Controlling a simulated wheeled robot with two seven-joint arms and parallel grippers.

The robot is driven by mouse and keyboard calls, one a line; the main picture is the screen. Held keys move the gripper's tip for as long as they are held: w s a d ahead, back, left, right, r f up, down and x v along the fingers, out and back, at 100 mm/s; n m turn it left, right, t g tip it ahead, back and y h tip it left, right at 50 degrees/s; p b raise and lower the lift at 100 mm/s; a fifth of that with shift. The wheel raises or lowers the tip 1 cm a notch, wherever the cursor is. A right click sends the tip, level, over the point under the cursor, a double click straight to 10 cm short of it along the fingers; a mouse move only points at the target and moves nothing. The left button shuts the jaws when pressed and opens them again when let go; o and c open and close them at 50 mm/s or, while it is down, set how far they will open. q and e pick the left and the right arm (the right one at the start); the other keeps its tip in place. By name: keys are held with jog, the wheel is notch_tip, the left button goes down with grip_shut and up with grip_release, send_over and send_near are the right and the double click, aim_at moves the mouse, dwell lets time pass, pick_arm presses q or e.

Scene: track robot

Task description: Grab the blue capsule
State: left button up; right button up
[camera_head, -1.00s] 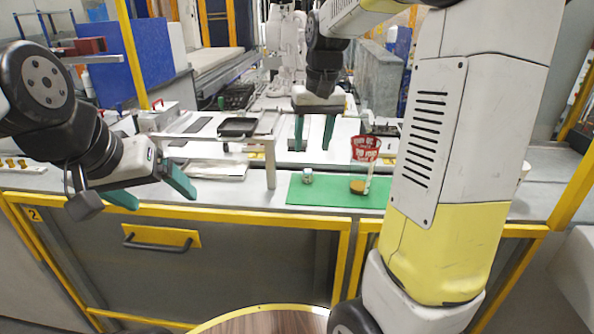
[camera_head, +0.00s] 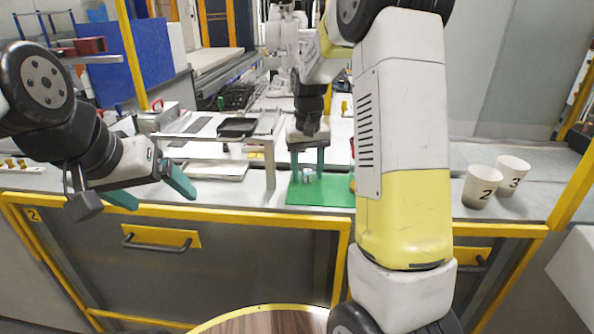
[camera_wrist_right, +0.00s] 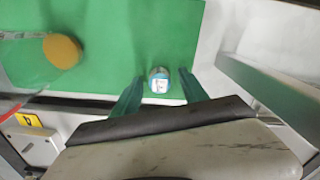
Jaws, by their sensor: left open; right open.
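The blue capsule (camera_head: 308,177), a small blue and white piece, stands on the green mat (camera_head: 325,196). In the right wrist view the capsule (camera_wrist_right: 159,80) shows between the fingertips of my right gripper (camera_wrist_right: 159,84). My right gripper (camera_head: 307,172) is open, its teal fingers pointing down on either side of the capsule. A gap shows beside the capsule, and I cannot tell whether a finger touches it. My left gripper (camera_head: 155,193) is open and empty in front of the bench at the left, far from the capsule.
An orange-brown round thing (camera_wrist_right: 62,51) is on the mat left of the capsule in the wrist view. White cups marked 2 (camera_head: 481,186) and 3 (camera_head: 512,175) stand at the right. A raised rail (camera_head: 215,137) stands left of the mat. My right arm hides the mat's right part.

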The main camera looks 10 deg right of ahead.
grip_shut()
dwell(0.4)
